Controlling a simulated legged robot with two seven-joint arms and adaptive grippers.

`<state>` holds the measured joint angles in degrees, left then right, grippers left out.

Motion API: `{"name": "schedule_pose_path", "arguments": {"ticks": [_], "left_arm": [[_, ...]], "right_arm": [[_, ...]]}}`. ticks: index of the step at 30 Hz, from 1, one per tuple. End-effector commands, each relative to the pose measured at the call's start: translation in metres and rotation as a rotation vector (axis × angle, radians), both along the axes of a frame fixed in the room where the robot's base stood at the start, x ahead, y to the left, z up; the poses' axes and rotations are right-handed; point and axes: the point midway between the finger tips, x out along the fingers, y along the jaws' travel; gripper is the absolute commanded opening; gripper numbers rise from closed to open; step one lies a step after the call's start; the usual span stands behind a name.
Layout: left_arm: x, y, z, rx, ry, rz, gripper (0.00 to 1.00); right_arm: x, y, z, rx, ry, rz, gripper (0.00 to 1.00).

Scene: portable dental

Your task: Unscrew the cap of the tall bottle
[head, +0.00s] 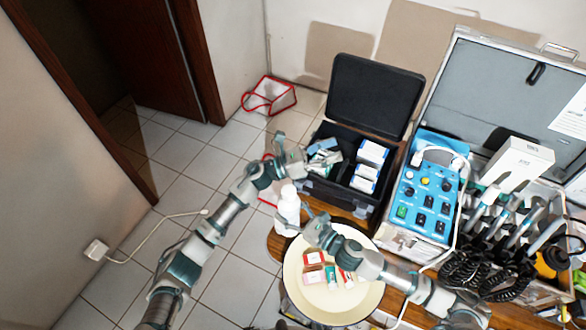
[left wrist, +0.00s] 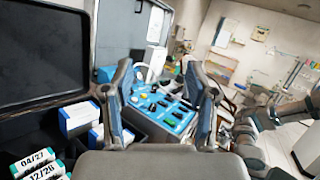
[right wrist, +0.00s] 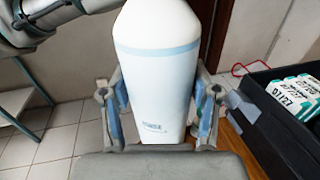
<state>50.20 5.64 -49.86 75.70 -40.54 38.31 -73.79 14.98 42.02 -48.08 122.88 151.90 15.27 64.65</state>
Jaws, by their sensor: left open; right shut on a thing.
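The tall white bottle (head: 287,213) stands upright at the left edge of the round tray, and its narrow top (head: 289,191) points up. My right gripper (head: 304,232) is shut on the bottle's body. The right wrist view shows the bottle (right wrist: 156,75) with a pale blue band between both fingers (right wrist: 158,118); its top is cut off there. My left gripper (head: 322,156) is open and empty, above and to the right of the bottle, over the black case. In the left wrist view its fingers (left wrist: 163,105) are apart, and no bottle shows.
A round cream tray (head: 300,296) holds small red, white and teal boxes (head: 314,266). The open black case (head: 375,95) contains several white-and-blue boxes (head: 372,153). A blue control unit (head: 428,190) and a silver case (head: 490,80) stand to the right. Tiled floor lies left.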

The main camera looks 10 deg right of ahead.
Motion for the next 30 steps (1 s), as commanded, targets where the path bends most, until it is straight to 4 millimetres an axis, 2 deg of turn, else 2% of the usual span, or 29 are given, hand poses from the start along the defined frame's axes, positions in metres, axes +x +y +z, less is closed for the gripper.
{"name": "schedule_pose_path", "arguments": {"ticks": [1,3,7,9,11,15,18,22,26,30], "left_arm": [[-0.020,-0.012,0.018,0.057,-0.179,-0.063,0.58],[-0.053,-0.026,0.032,0.148,-0.472,-0.172,0.58],[-0.102,-0.030,0.030,0.325,-1.030,-0.421,0.58],[-0.115,-0.020,0.022,0.418,-1.305,-0.578,0.58],[-0.118,-0.004,0.015,0.495,-1.517,-0.726,0.58],[-0.105,0.043,0.010,0.666,-1.881,-1.088,0.58],[-0.091,0.076,0.017,0.758,-2.016,-1.315,0.58],[-0.079,0.101,0.027,0.824,-2.081,-1.493,0.58],[-0.075,0.110,0.027,0.845,-2.097,-1.563,0.58],[-0.075,0.111,0.010,0.845,-2.097,-1.570,0.58]], "right_arm": [[0.000,0.000,0.001,0.001,-0.002,0.000,0.00],[0.000,0.000,0.001,0.001,-0.002,0.000,0.00],[0.000,0.000,0.001,0.001,-0.002,0.000,0.00],[0.000,0.000,0.001,0.001,-0.002,0.000,0.00],[0.000,0.000,0.001,0.001,-0.002,0.000,0.00],[0.000,0.001,0.001,0.000,-0.001,0.000,0.00],[0.000,0.001,0.001,0.000,-0.001,0.000,0.00],[0.000,0.001,0.001,0.000,-0.001,0.000,0.00],[0.000,0.001,0.001,0.000,-0.001,0.000,0.00],[0.000,0.001,0.001,0.001,-0.001,0.000,0.00]]}}
